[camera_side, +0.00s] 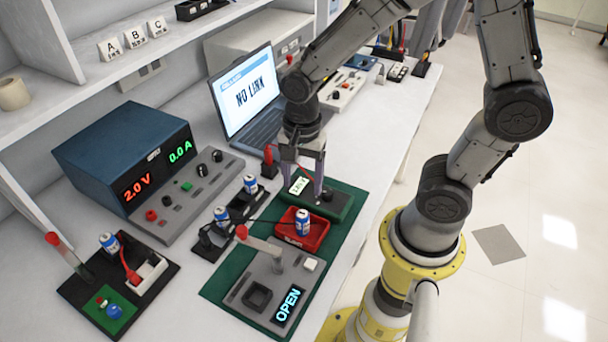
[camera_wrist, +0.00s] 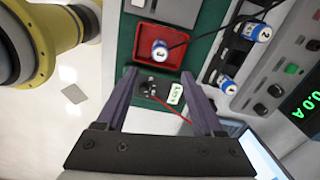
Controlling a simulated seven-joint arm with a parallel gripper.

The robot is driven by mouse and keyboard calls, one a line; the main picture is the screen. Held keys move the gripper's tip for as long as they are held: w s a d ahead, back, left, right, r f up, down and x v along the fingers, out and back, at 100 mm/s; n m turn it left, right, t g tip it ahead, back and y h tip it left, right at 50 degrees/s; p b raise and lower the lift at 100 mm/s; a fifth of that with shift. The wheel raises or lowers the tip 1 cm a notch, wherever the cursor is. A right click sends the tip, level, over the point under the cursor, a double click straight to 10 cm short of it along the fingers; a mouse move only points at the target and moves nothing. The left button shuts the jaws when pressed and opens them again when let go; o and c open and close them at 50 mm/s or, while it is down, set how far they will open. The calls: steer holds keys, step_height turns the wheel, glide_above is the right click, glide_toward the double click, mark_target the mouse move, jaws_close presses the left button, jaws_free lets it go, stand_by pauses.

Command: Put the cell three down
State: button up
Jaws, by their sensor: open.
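Several blue-and-white cells are in view; I cannot read for sure which is cell three. One cell (camera_side: 302,222) stands in a red tray (camera_side: 318,236); it also shows in the wrist view (camera_wrist: 160,49). Two cells (camera_side: 221,216) (camera_side: 250,184) stand at black holders left of the tray. Another cell (camera_side: 109,243) stands on the black board at far left. My gripper (camera_side: 304,190) is open and empty, pointing down over a dark green box with a small label. In the wrist view the fingers (camera_wrist: 158,74) lie either side of the box's small fitting and label.
A grey fixture (camera_side: 240,294) with a square recess, a red-knobbed lever and an OPEN display stands in front of the tray. A blue power supply (camera_side: 90,150) reads 2.0 V and 0.0 A. A laptop (camera_side: 248,95) shows NO LINK. Thin cables cross the bench.

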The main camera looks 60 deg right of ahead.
steer(key=s+d+r+n+t, duration=0.1)
steer(key=s+r+n+t, duration=0.1)
steer(key=s+r+n, duration=0.2)
steer(key=s+d+r+n+t, duration=0.1)
steer(key=s+r+n+t, duration=0.2)
steer(key=r+n, duration=0.8)
steer(key=shift+s+d+n+t, duration=0.25)
steer(key=shift+s+n, duration=0.35)
steer(key=shift+s, duration=0.7)
steer(key=shift+r, duration=0.15)
